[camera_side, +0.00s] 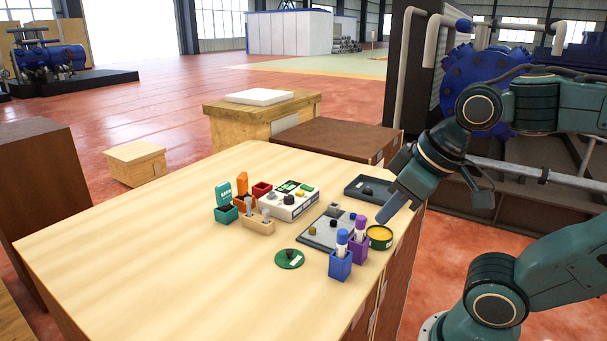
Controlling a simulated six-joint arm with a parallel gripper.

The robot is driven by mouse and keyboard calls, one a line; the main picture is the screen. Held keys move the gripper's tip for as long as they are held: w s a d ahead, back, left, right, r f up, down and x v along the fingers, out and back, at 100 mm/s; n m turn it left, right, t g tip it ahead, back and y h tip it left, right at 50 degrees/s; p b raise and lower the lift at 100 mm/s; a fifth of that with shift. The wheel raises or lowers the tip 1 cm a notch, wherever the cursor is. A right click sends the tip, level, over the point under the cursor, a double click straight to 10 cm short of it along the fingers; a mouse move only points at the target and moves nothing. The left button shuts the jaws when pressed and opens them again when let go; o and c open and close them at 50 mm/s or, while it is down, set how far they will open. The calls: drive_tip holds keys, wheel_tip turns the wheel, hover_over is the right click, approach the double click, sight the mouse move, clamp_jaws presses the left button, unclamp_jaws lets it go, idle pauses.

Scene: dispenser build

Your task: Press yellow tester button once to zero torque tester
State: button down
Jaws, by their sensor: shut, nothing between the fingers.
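The torque tester looks to be the white box (276,209) near the middle of the table group, with a green panel (289,186) on its top. A small yellow button (301,194) shows on its top face, beside a dark round knob. My gripper (381,218) is shut and empty. It points down and left, to the right of the tester and apart from it in the picture. Its tip appears above the area between the dark tray and the yellow-topped round tin; its exact height is unclear.
A dark tray (355,194) and a yellow-topped tin (380,233) are close to my gripper. A grey mat (318,236) with small parts lies left of it. Blue (340,265) and purple (358,248) holders stand in front. The wooden table's (150,245) left side is clear.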

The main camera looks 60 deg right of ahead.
drive_tip(key=shift+w, duration=0.1)
drive_tip(key=m+t+y, duration=0.1)
drive_tip(key=m+t, duration=0.3)
drive_tip(key=m, duration=0.4)
hover_over(300, 194)
drive_tip(key=d, duration=0.1)
wheel_tip(300, 194, down, 2)
drive_tip(key=shift+s+f, duration=0.1)
drive_tip(key=shift+s, duration=0.15)
drive_tip(key=shift+f, duration=0.1)
drive_tip(key=shift+f, duration=4.3)
